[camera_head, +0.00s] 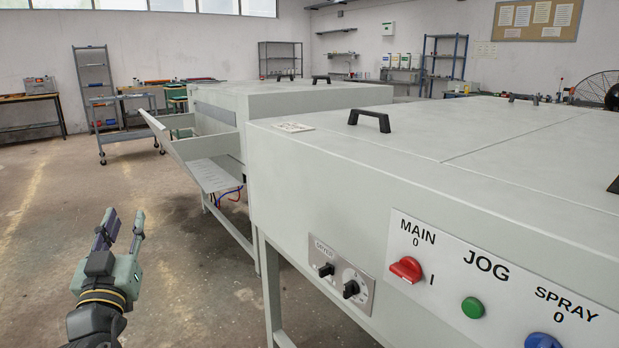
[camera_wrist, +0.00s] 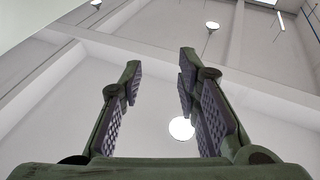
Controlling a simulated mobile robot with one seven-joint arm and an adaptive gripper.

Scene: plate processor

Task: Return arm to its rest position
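My gripper (camera_head: 122,232) is at the lower left of the head view, pointing upward over the open floor. It stands apart from the plate processor (camera_head: 430,170), to the left of it. In the wrist view, the two fingers of my gripper (camera_wrist: 159,85) are spread apart with nothing between them. Behind them the wrist view shows only wall, ceiling and lamps. The processor's panel carries a red MAIN knob (camera_head: 406,269), a green JOG button (camera_head: 473,307) and a blue SPRAY knob (camera_head: 542,341), cut by the bottom edge.
A second grey machine (camera_head: 290,97) with a tray (camera_head: 178,135) stands behind. The floor (camera_head: 50,235) at left is clear.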

